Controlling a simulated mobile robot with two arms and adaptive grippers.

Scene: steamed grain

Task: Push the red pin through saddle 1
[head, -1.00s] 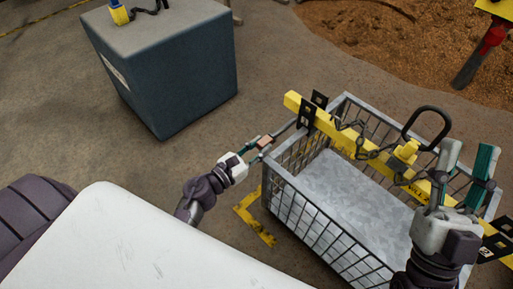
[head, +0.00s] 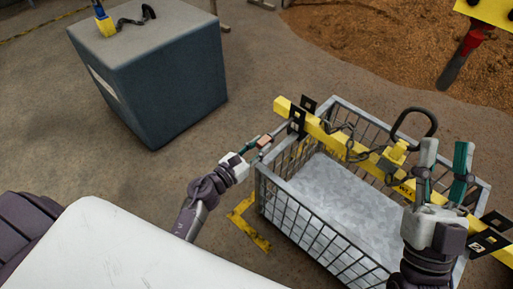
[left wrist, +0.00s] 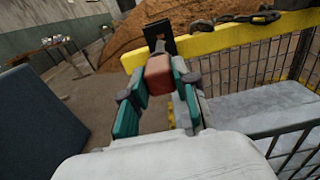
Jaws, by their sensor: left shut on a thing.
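My left gripper (head: 258,147) is shut on the red pin (head: 264,142), which shows as a brownish-red block between the fingers in the left wrist view (left wrist: 158,75). A thin grey shaft runs from the block toward the black upright plates of a saddle (head: 297,120) at the left end of the yellow beam (head: 322,131). I take this as saddle 1; no number is legible. The shaft's tip meets the near plate in the head view, but I cannot tell whether it is in the hole. My right gripper (head: 446,150) is open and empty above the basket's right side.
The beam lies across a grey wire basket (head: 300,225) with a pale floor. A chain (head: 345,140) and a black handle loop (head: 415,115) are on the beam. A second black bracket (head: 488,235) is at its right end. A blue-grey block (head: 160,85) stands at the back left.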

